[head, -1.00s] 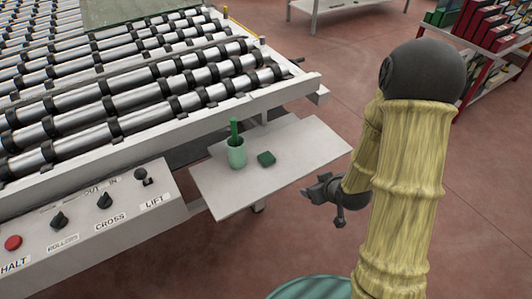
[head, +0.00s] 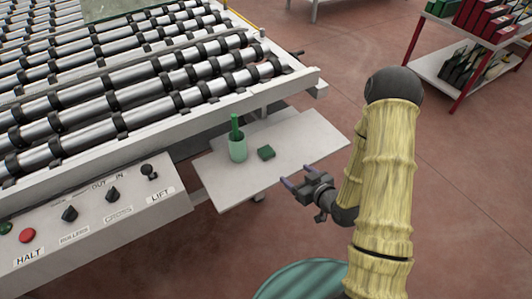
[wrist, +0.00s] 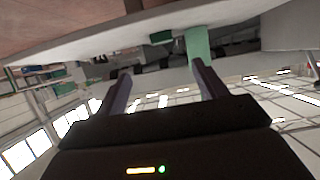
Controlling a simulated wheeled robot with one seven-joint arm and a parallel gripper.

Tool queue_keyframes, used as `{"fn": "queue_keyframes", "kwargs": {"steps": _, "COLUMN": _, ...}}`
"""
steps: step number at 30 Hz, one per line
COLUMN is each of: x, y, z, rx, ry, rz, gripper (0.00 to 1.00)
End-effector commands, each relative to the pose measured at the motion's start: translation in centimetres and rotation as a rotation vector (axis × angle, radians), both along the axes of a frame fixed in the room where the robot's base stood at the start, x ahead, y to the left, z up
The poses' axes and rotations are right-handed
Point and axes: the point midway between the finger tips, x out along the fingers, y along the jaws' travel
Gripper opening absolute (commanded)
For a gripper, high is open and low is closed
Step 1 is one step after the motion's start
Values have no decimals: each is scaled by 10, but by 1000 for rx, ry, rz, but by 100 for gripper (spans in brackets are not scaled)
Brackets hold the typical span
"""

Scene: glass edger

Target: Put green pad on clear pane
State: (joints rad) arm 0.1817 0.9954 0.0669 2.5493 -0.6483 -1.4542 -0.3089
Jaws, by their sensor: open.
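The green pad (head: 266,152) is a small dark green block on the white side shelf (head: 310,143), right of a pale green cup (head: 238,151). It also shows in the wrist view (wrist: 161,37), beside the cup (wrist: 198,45). My gripper (head: 296,175) is open and empty, at the shelf's front right edge, a short way from the pad. Its two fingers also show in the wrist view (wrist: 163,75), pointing toward the pad and cup. A greenish see-through sheet, seemingly the clear pane (head: 103,8), lies on the rollers at the top edge, mostly cut off.
A green stick (head: 234,124) stands up in the cup. The roller conveyor (head: 140,102) fills the upper left. A control panel with knobs (head: 95,210) is at lower left. A rack of coloured boxes (head: 470,50) stands at the upper right. Floor is clear between rack and shelf.

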Motion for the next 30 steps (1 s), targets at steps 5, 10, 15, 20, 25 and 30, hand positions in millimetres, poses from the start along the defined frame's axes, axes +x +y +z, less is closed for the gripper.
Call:
{"fn": "queue_keyframes", "kwargs": {"steps": 5, "x": 16, "y": 11, "z": -12, "rx": -1, "ry": -5, "rz": 2, "gripper": 71}}
{"fn": "queue_keyframes", "kwargs": {"steps": 10, "x": 20, "y": 12, "z": -13, "rx": 1, "ry": -4, "rz": 3, "gripper": 71}}
{"fn": "queue_keyframes", "kwargs": {"steps": 15, "x": 24, "y": 14, "z": -15, "rx": 2, "ry": -2, "rz": 5, "gripper": 71}}
{"fn": "queue_keyframes", "kwargs": {"steps": 20, "x": 27, "y": 16, "z": -16, "rx": 2, "ry": -2, "rz": 6, "gripper": 71}}
{"fn": "queue_keyframes", "kwargs": {"steps": 25, "x": 30, "y": 19, "z": -17, "rx": 3, "ry": -3, "rz": 6, "gripper": 71}}
{"fn": "queue_keyframes", "kwargs": {"steps": 30, "x": 31, "y": 21, "z": -19, "rx": 1, "ry": -3, "rz": 7, "gripper": 71}}
